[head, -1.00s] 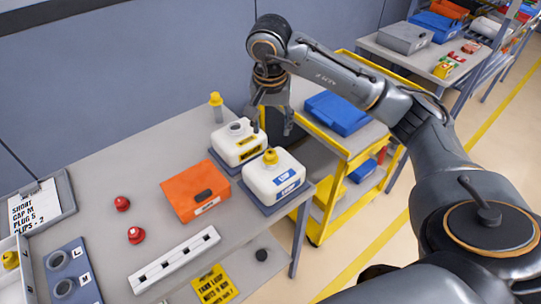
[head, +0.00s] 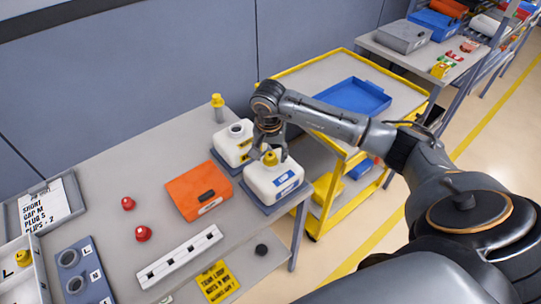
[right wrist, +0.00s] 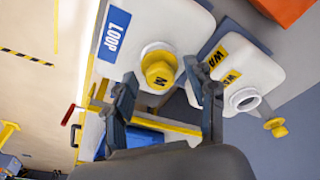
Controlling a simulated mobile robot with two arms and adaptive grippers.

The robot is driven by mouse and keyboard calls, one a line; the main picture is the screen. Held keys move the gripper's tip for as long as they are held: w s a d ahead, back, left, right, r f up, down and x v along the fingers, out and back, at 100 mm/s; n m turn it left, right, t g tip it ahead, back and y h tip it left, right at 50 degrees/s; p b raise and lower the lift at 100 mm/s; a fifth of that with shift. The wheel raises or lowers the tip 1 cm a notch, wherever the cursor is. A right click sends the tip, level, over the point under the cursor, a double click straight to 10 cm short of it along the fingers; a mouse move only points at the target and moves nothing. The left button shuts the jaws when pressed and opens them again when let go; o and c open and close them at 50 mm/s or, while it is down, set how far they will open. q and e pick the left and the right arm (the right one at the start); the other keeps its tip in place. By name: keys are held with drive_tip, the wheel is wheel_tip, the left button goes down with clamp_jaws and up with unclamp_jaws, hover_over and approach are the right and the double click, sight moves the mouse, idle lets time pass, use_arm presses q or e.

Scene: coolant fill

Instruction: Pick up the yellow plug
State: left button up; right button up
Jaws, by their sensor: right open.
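A yellow hexagonal plug marked M (head: 270,159) sits in the neck of the white LOOP tank (head: 274,183). It also shows in the right wrist view (right wrist: 158,72), between the two fingertips. My right gripper (head: 269,152) is open just above the plug, with a finger on either side; I cannot tell whether they touch it. The right wrist view shows both of its fingers (right wrist: 163,80). Another yellow-topped piece (head: 217,101) stands upright on a grey stem near the wall, and a yellow piece (head: 23,257) lies in the left bin. My left gripper is out of view.
A second white tank (head: 235,143) with an open neck stands close behind the LOOP tank. An orange box (head: 197,190) is to the left, then two red caps (head: 143,233) and a white slotted rail (head: 180,257). A yellow cart (head: 300,75) with a blue tray stands right.

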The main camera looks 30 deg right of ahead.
drive_tip(key=c, duration=0.9)
drive_tip(key=shift+r, duration=0.1)
drive_tip(key=shift+w+r+b, duration=0.15)
drive_tip(key=shift+r+b, duration=0.15)
drive_tip(key=shift+r, duration=0.25)
drive_tip(key=s+a+r+b, duration=0.1)
drive_tip(key=s+a+r, duration=0.1)
drive_tip(key=a+r, duration=0.2)
drive_tip(key=s+a+r+b, duration=0.2)
drive_tip(key=s+a+r, duration=0.1)
drive_tip(key=a, duration=0.1)
drive_tip(key=s+a+r+b, duration=0.1)
drive_tip(key=s+a+r, duration=0.2)
drive_tip(key=r, duration=0.1)
drive_tip(key=shift+a+r+b, duration=0.3)
drive_tip(key=shift+a+r, duration=0.05)
drive_tip(key=shift+a, duration=0.05)
